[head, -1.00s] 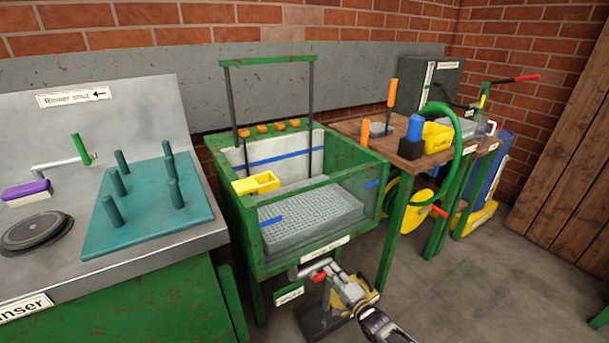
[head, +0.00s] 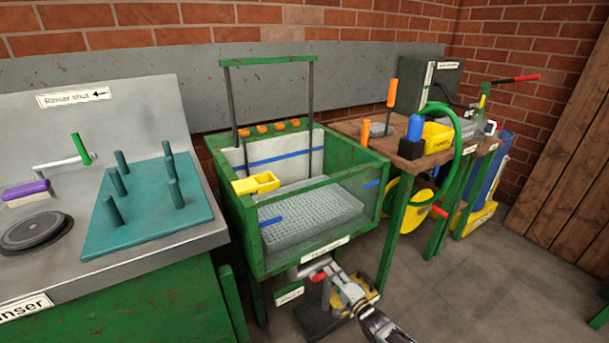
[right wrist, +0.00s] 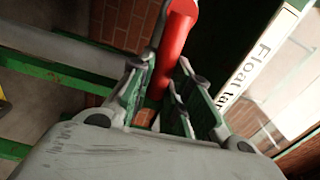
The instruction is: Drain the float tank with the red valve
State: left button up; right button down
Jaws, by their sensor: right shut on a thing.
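The float tank (head: 250,249) is a green-framed, clear-fronted box on legs, with blue level lines and a grey perforated tray inside. The red valve handle (head: 319,278) shows below its front edge, on a pale pipe. My right gripper (head: 328,277) is at that handle, under the tank's front. In the right wrist view the red handle (right wrist: 174,45) stands between the two fingers of my right gripper (right wrist: 160,80), which are shut on it. The "Float tank" label (right wrist: 262,55) is to the right there. My left gripper is not in view.
A steel rinser counter (head: 205,238) with a teal peg board stands at left. A wooden bench (head: 378,148) with a green hose (head: 462,160) stands at right.

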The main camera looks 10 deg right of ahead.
jog(key=shift+s+a+r+n+p, duration=0.15)
jog(key=shift+r+n+p, duration=0.3)
jog(key=shift+n, duration=0.3)
jog(key=shift+a+r+n+p, duration=0.2)
jog(key=shift+n+p, duration=0.35)
jog(key=shift+n, duration=0.2)
jog(key=shift+s+a+r+n+p, duration=0.15)
jog(key=shift+r+n+p, duration=0.25)
jog(key=shift+n+p, duration=0.25)
jog(key=shift+a+r+n+p, duration=0.15)
jog(key=shift+r+n+p, duration=0.25)
jog(key=shift+n, duration=0.45)
